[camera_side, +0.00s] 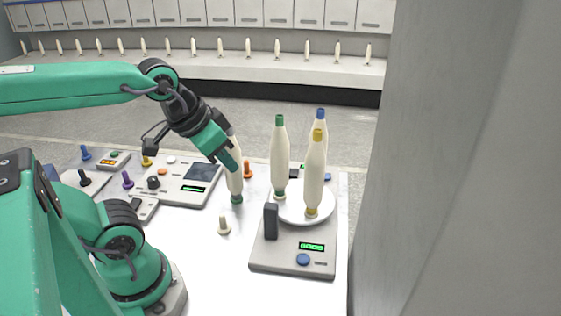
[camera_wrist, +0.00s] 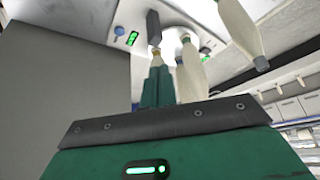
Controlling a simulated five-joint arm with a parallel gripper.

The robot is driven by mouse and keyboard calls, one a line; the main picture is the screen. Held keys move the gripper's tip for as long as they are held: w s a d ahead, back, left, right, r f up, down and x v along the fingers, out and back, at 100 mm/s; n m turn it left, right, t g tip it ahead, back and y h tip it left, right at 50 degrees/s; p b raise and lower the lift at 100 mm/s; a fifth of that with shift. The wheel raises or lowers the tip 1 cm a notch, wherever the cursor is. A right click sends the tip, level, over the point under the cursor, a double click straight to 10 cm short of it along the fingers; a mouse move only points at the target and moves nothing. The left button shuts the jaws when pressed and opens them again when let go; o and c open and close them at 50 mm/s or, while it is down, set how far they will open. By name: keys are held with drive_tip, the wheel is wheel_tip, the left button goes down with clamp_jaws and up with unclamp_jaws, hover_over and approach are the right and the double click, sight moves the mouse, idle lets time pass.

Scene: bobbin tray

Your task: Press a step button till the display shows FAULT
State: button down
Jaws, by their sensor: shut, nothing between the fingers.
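My gripper (camera_side: 232,166) is shut and empty, pointing down and right in the side view, beside or in front of a cream bobbin with a green foot (camera_side: 236,186); I cannot tell whether they touch. Its green fingers (camera_wrist: 158,82) are together in the wrist view. A grey weighing unit (camera_side: 275,262) has a lit green display (camera_side: 312,246) and a blue button (camera_side: 303,259). A control box (camera_side: 172,192) has a green display (camera_side: 193,188), a dark screen, a knob and small buttons. A small box (camera_side: 121,157) has an orange display (camera_side: 108,162) and a green button. No display text is readable.
A small cream peg (camera_side: 224,225) and coloured pegs stand on the white table. The front middle is clear.

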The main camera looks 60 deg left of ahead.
drive_tip(key=shift+w, duration=0.1)
drive_tip(key=m+g, duration=0.6)
drive_tip(key=m, duration=2.1)
hover_over(304, 258)
wheel_tip(304, 258, down, 7)
drive_tip(key=shift+f, duration=0.2)
wheel_tip(304, 258, down, 14)
drive_tip(key=shift+r, duration=0.15)
